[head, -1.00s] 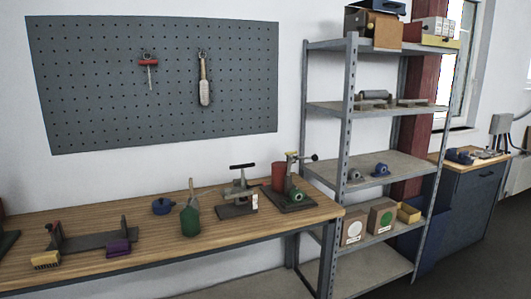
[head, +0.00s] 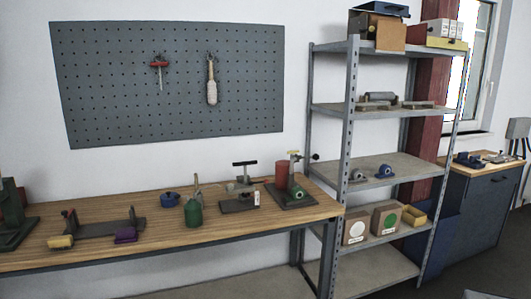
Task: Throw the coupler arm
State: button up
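No part is clearly identifiable as the coupler arm. A bench fixture (head: 291,197) with a dark base, a green round part and an upright post stands at the right end of the wooden bench. A dark ball knob (head: 315,156) shows just right of its post, in front of the shelf. To its left a second fixture (head: 240,205) has a dark T-shaped handle on top. My gripper is not in view.
The wooden bench (head: 230,228) also bears a green bottle (head: 194,213), a blue pot (head: 169,199), a purple block (head: 125,235) and a dark green machine (head: 16,215). A metal shelf (head: 349,130) stands right of the bench. A blue cabinet (head: 480,208) stands farther right.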

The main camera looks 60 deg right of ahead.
aim_at(293, 158)
jog(key=u, duration=0.35)
jog(key=k, duration=1.65)
jog(key=z, duration=0.6)
jog(key=i, duration=0.9)
